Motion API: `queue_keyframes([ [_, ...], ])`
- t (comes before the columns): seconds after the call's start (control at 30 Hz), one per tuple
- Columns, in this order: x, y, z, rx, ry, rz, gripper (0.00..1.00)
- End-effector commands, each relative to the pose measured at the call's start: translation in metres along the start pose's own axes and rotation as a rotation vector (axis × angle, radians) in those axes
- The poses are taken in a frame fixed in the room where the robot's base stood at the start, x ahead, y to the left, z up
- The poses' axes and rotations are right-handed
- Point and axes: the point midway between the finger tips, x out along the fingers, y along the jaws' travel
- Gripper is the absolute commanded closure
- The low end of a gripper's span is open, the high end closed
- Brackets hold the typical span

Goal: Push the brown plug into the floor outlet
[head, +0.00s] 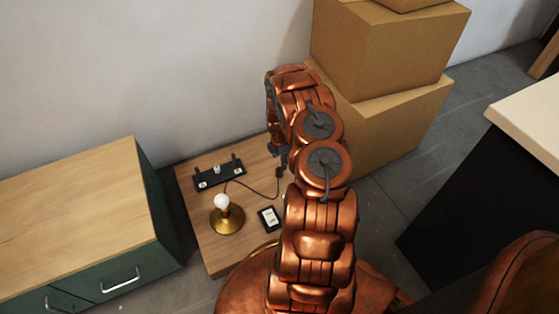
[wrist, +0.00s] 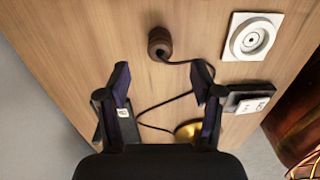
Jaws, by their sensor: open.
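The brown plug (wrist: 159,42), a small dark ribbed cylinder, is on the wooden board (wrist: 85,40) in the wrist view.
A brass lamp with a bulb (head: 222,201), a black bracket (head: 219,176) and a black box with a white label (head: 269,217) stand on the board. A green cabinet (head: 75,195) is left, cardboard boxes (head: 390,50) behind right, a dark counter (head: 460,195) right.

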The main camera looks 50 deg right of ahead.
Motion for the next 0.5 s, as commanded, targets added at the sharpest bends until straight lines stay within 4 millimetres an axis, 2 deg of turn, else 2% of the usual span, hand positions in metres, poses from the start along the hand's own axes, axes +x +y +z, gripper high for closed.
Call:
queue_keyframes([
  [0.3, 0.044, 0.000, 0.000, 0.001, 0.001, -0.001, 0.34],
  [0.5, 0.065, 0.000, 0.000, 0.000, 0.000, 0.000, 0.34],
])
